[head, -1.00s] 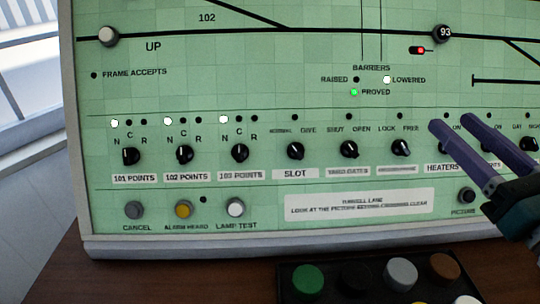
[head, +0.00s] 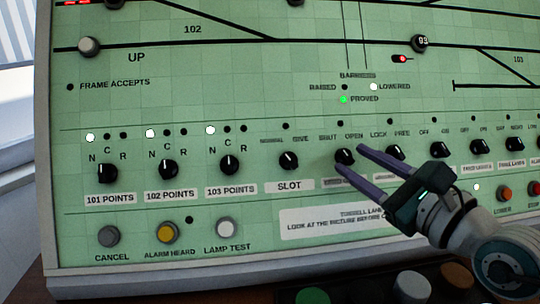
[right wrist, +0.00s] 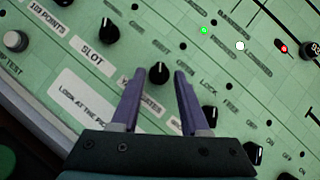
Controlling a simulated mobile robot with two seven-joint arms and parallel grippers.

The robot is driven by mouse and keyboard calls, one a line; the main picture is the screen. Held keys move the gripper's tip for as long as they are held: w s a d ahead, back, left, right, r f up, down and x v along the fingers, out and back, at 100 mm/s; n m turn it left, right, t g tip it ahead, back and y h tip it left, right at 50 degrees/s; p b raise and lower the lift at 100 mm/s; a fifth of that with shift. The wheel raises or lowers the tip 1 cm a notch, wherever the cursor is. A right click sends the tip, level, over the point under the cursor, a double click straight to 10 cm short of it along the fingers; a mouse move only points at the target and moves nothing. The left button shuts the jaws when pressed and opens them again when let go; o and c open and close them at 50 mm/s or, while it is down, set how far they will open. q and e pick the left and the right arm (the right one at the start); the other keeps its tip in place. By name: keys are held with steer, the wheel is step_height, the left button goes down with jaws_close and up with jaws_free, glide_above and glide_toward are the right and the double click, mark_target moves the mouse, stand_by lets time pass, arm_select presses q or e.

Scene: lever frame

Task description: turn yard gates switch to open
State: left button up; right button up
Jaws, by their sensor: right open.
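The yard gates switch (head: 345,156) is a black rotary knob on the green panel, under the words SHUT and OPEN. Its white mark appears to point up and left, toward SHUT. My right gripper (head: 352,160) is open, its two purple fingers reaching in from the lower right, one tip on each side of the knob in the head view. In the right wrist view the knob (right wrist: 159,73) shows between and just beyond the fingertips (right wrist: 159,84). I see no clear contact. The label below the knob is partly covered by a finger. My left gripper is not in view.
The slot knob (head: 289,160) is to the left and the lock/free knob (head: 395,152) close to the right, near the upper finger. More knobs and buttons fill the panel. A dark box with coloured buttons (head: 411,284) stands in front of it.

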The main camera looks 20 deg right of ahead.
steer(key=shift+w, duration=0.35)
steer(key=shift+c, duration=0.4)
jaws_close()
